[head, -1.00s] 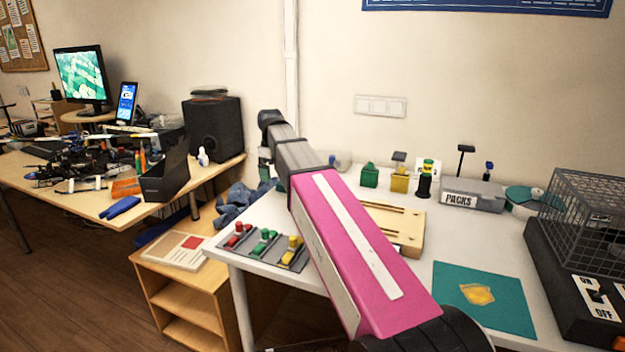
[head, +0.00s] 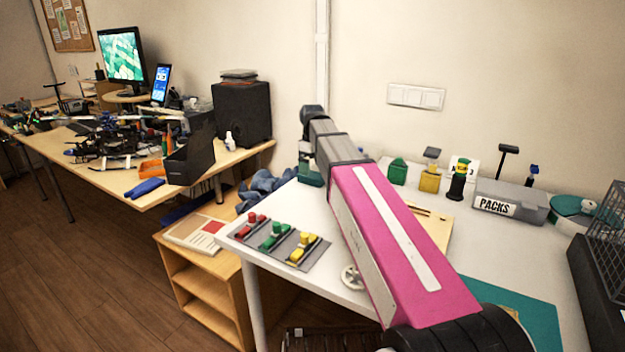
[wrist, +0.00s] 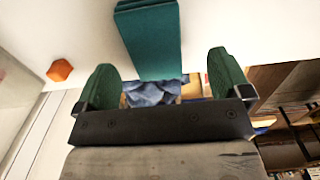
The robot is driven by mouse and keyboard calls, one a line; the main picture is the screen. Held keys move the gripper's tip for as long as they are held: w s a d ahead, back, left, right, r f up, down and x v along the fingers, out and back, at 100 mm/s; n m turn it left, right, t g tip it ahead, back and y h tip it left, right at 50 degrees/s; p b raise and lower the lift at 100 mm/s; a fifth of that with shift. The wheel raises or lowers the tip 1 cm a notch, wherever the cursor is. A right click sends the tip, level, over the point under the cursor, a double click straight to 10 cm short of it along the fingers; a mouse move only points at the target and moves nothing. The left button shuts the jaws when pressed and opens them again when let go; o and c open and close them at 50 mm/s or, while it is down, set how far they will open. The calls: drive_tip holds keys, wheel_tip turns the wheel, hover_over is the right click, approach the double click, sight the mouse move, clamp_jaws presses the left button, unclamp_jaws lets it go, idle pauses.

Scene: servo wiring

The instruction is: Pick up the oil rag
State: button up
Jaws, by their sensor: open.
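In the wrist view crumpled blue material (wrist: 152,93) shows between the fingers, farther off and partly hidden by a teal slab. My gripper (head: 310,178) is over the white table's back left corner, small and mostly hidden behind my arm in the head view. In the wrist view my gripper (wrist: 162,62) has its two green fingers wide apart, with nothing held.
The white table (head: 345,285) carries a panel (head: 278,243) of red, green and yellow parts, a grey PACKS box (head: 510,200) and a teal mat (head: 530,310). A low wooden shelf (head: 205,275) stands at its left. The floor (head: 80,260) at left is clear.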

sight(312, 174)
drive_tip(key=shift+w+f, duration=0.2)
drive_tip(key=shift+f, duration=1.1)
drive_tip(key=shift+w+f, duration=0.2)
drive_tip(key=shift+f, duration=1.1)
drive_tip(key=c, duration=1)
